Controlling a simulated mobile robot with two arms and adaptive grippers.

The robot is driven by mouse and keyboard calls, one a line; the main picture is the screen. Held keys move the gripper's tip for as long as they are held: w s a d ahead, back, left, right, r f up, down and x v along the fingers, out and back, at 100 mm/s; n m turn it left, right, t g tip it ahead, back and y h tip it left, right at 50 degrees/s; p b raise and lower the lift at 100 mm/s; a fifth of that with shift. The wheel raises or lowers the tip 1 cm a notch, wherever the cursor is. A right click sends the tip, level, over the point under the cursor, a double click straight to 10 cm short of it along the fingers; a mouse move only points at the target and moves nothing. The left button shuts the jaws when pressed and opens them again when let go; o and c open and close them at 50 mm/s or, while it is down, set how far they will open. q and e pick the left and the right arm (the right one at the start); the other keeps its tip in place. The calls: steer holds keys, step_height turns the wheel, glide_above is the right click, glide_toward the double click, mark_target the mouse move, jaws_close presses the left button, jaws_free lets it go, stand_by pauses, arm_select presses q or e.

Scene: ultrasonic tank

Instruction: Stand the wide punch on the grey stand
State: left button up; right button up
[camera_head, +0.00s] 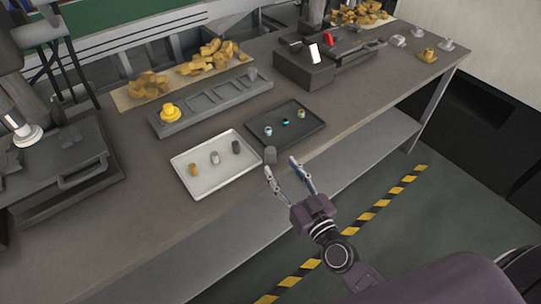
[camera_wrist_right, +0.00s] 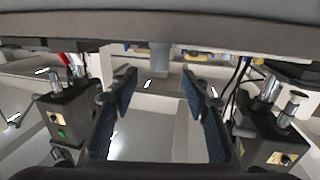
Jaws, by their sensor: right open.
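My right gripper (camera_head: 281,165) is open, its two fingers spread near the table's front edge. A plain grey cylinder (camera_head: 270,155) stands just beyond the left fingertip; I cannot tell whether they touch. A grey cylinder (camera_wrist_right: 158,57) also shows beyond and between the open fingers (camera_wrist_right: 157,85) in the right wrist view. A white tray holds a brass piece (camera_head: 193,169), a silver piece (camera_head: 215,157) and a dark piece (camera_head: 236,147). Which piece is the wide punch is unclear. A small grey piece (camera_head: 252,74) sits at the far end of the rack. The left gripper is out of view.
The white tray (camera_head: 198,191) and black tray (camera_head: 312,133) lie side by side; the black one holds small blue-marked pieces. Machines flank the trays.

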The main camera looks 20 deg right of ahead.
mark_target(273, 156)
steer(key=shift+w+d, duration=0.2)
steer(key=shift+w, duration=0.45)
steer(key=w, duration=0.2)
steer(key=w+a, duration=0.1)
steer(key=w, duration=0.3)
steer(key=shift+w+a+f, duration=0.2)
steer(key=shift+w+a, duration=0.1)
steer(key=shift+s, duration=0.1)
steer(key=shift+r, duration=0.1)
jaws_close()
